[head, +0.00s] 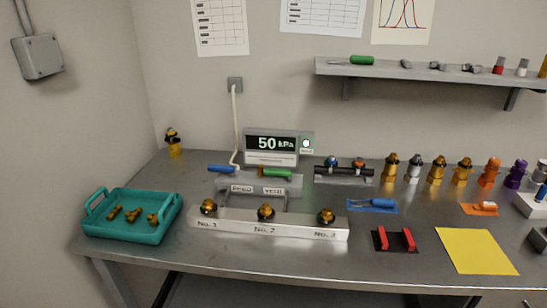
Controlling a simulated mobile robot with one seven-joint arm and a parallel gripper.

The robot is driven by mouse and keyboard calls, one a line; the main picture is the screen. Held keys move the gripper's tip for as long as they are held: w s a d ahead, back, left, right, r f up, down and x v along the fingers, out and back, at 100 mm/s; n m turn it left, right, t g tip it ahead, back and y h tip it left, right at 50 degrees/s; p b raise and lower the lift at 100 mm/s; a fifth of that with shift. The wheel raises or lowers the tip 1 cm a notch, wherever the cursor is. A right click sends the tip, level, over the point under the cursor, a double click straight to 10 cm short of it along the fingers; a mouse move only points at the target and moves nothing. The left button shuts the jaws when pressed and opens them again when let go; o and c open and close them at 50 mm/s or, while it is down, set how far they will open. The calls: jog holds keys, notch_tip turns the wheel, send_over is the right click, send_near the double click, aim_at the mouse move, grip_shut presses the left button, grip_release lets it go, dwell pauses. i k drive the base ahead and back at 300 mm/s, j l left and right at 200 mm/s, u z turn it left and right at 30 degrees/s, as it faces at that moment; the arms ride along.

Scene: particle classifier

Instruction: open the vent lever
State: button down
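The vent lever (275,172) has a green handle. It lies roughly level and crosswise, above a label that reads VENT (274,190). A second lever with a blue handle (222,169) sits to its left, pointing left, above another label (242,188) too small to read surely. Both levers are on a grey base (227,185) below a display (271,145) that reads 50 kPa. My gripper is not in view.
A silver block (285,226) with several brass fittings stands in front of the levers. A teal tray (128,236) is at left, a black pipe stand (343,174) to the right. Several fittings line the back right. Free table lies around the yellow sheet (475,252).

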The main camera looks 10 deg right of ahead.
aim_at(287, 173)
jog(key=i+j, duration=0.45)
jog(key=i, duration=0.4)
jog(key=u, duration=0.05)
